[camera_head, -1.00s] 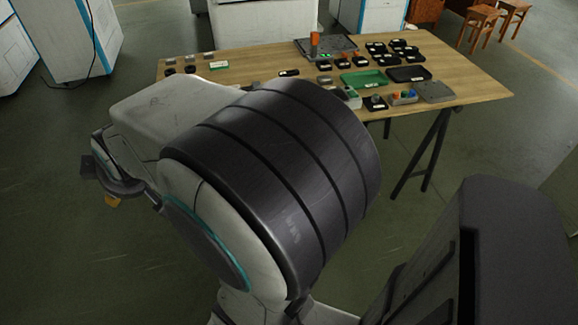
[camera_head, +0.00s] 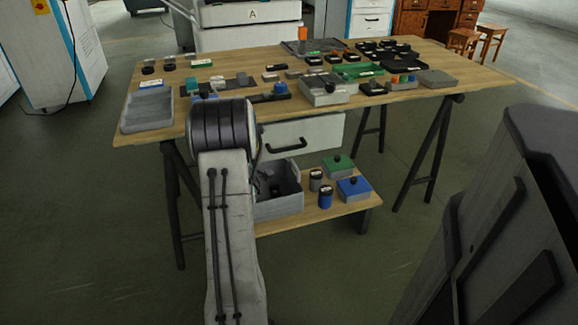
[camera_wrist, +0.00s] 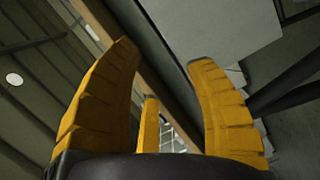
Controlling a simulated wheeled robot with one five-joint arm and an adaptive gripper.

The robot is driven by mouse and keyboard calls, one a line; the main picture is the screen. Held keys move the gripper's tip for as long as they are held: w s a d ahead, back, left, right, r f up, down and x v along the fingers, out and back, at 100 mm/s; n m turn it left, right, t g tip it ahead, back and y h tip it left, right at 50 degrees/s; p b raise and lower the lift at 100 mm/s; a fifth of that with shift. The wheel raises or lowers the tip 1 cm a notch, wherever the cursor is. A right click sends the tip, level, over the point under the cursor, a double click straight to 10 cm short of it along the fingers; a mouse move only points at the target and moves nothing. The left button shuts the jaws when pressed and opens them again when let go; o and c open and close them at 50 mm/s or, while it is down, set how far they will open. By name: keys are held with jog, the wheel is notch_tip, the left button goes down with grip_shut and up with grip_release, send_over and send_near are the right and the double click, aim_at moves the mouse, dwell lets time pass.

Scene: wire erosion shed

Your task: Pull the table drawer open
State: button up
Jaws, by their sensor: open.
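The table drawer (camera_head: 325,131) has a pale grey front and hangs under the near edge of the wooden table (camera_head: 440,100). Its front sits close beneath the tabletop, and my arm covers its left end. A black bar handle (camera_head: 287,146) is on the front. In the wrist view, my gripper (camera_wrist: 166,55) has its yellow fingers spread wide with nothing between them. A pale grey panel (camera_wrist: 222,40) and a wooden strip lie beyond the fingers; I cannot tell whether the panel is the drawer. The handle does not clearly show there. In the head view my gripper is hidden behind my arm.
A lower shelf (camera_head: 325,209) holds a grey bin (camera_head: 280,207), dark jars (camera_head: 326,196) and lidded green and blue boxes. The tabletop carries trays and many small parts. Dark trestle legs (camera_head: 425,165) stand at both ends. Floor is clear in front.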

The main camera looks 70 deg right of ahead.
aim_at(289, 149)
jog(key=s+d+f+g+h+b, duration=0.35)
jog(key=s+d+f+b, duration=0.2)
jog(key=s+f, duration=0.55)
jog(key=shift+h, duration=0.25)
jog(key=d+b, duration=0.1)
jog(key=d+r+b, duration=0.1)
jog(key=d+b, duration=0.1)
jog(key=d+r+b, duration=0.1)
jog(key=d, duration=0.1)
jog(key=shift+r+b, duration=0.1)
jog(key=shift+b, duration=0.3)
jog(key=shift+x, duration=1)
grip_shut()
